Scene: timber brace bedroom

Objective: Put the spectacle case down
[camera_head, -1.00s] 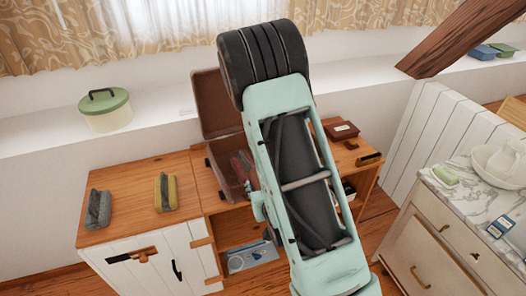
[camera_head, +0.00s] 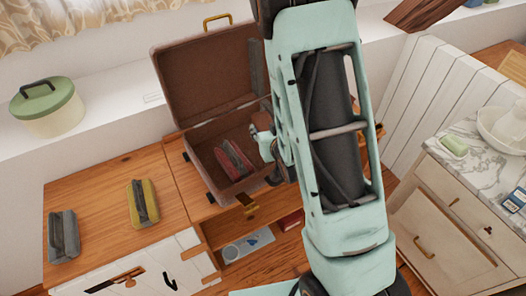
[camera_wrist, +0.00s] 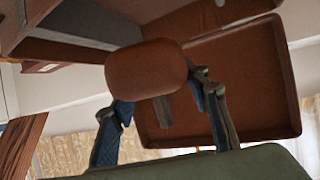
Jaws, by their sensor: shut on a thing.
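The spectacle case is a brown, rounded, smooth case (camera_wrist: 147,68) held between the two fingertips of my gripper (camera_wrist: 160,103) in the wrist view. In the head view, my gripper (camera_head: 268,146) is beside the right side of an open brown suitcase (camera_head: 205,75), partly hidden by my arm. A small brown part of the case (camera_head: 262,122) shows there above the fingers. The suitcase lid (camera_wrist: 235,85) stands behind the held case in the wrist view. I cannot tell whether the case touches the suitcase.
A red item with a dark top (camera_head: 235,160) lies in the suitcase. A yellow item (camera_head: 143,204) and a grey item (camera_head: 62,236) stand on the wooden cabinet top (camera_head: 95,195), which has bare room between them. A green-lidded pot (camera_head: 45,106) is on the ledge. My arm hides the cabinet's right part.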

